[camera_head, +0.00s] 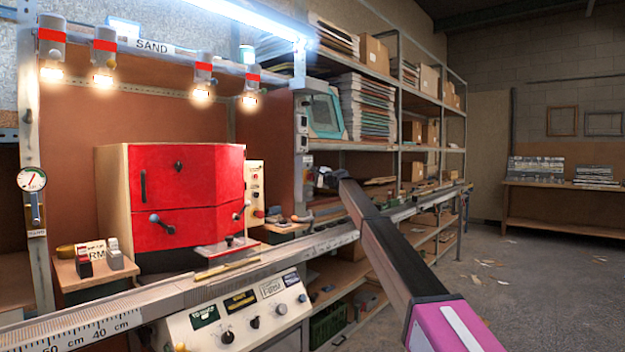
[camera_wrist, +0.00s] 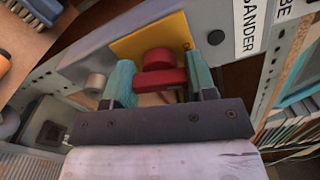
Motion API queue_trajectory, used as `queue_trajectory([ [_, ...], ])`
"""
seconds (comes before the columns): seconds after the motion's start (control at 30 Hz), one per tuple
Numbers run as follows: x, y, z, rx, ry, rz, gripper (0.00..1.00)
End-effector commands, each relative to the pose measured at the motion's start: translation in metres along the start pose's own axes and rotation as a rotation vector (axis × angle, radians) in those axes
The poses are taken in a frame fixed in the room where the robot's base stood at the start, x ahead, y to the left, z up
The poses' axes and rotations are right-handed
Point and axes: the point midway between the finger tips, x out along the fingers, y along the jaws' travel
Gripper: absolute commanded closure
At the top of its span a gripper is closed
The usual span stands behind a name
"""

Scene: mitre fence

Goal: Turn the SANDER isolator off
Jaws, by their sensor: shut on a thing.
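The SANDER isolator has a red handle (camera_wrist: 158,60) on a yellow plate (camera_wrist: 128,46), fixed to a grey metal post. Beside it is a white label reading SANDER (camera_wrist: 250,28). In the wrist view the teal fingers of my gripper (camera_wrist: 161,80) stand on either side of the red handle and are shut on it. The handle's lower part lies across between the fingers; I cannot tell its on or off mark. In the head view my gripper (camera_head: 326,180) reaches the post by the shelves, and the isolator is too small to make out there.
A long rail with a cm scale (camera_head: 100,326) runs below my arm. A red-fronted machine (camera_head: 187,195) and a control panel with knobs (camera_head: 240,318) stand left. A second label ending in "BE" (camera_wrist: 285,10) is near the handle. Shelves (camera_head: 385,75) stand behind; floor at right is open.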

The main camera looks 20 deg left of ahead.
Motion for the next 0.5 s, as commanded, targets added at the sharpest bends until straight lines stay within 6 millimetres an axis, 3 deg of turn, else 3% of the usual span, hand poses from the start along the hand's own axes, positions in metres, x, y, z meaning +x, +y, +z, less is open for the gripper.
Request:
queue_trajectory([
  [0.5,-0.0010,0.0015,0.0010,-0.253,-0.001,0.002,0.72],
])
